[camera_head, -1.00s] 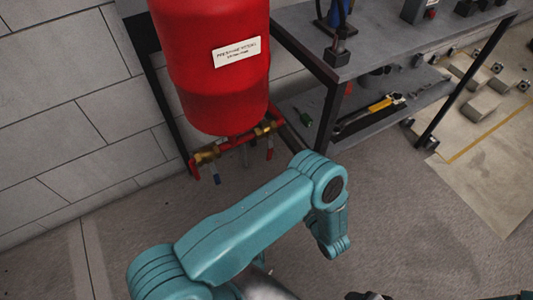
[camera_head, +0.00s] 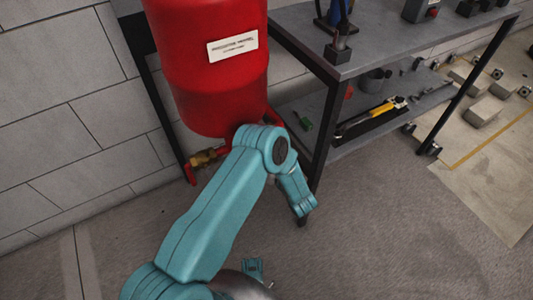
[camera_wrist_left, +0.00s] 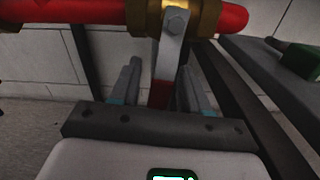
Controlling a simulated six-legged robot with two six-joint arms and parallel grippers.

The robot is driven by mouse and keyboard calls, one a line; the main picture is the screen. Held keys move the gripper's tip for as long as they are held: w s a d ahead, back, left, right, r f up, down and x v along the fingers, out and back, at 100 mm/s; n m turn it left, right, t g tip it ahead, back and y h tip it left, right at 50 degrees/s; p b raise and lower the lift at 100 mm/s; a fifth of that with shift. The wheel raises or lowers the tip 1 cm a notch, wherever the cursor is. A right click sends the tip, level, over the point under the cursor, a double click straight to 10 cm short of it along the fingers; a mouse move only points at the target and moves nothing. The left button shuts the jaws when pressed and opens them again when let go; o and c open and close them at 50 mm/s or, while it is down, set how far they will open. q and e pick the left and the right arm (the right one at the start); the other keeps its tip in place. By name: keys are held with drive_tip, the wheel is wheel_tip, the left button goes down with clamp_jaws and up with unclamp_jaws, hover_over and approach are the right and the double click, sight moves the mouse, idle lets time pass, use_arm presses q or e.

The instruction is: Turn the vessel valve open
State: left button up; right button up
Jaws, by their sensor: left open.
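The red pressure vessel (camera_head: 215,85) stands at upper left in the head view. In the left wrist view, a brass valve (camera_wrist_left: 205,14) sits on a red pipe (camera_wrist_left: 75,11), with a bolted grey lever (camera_wrist_left: 168,58) hanging from it. The lever's lower part is red. My left gripper (camera_wrist_left: 160,85) is open, with one finger on each side of the lever; I cannot tell whether either touches it. In the head view, my left arm hides most of the pipework and the gripper. Another brass fitting (camera_head: 205,157) with a red end shows left of the arm. My right gripper is not in view.
A dark metal shelf (camera_head: 400,45) stands right of the vessel, its leg close to my arm. A yellow-handled tool (camera_head: 385,108) lies on its lower level. A block wall (camera_head: 60,110) is behind.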

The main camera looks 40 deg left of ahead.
use_arm(q)
clamp_jaws()
drive_tip(key=m, duration=0.1)
drive_tip(key=s+m, duration=0.2)
drive_tip(key=m, duration=0.1)
drive_tip(key=shift+a+r, duration=0.3)
drive_tip(key=shift+a, duration=0.1)
unclamp_jaws()
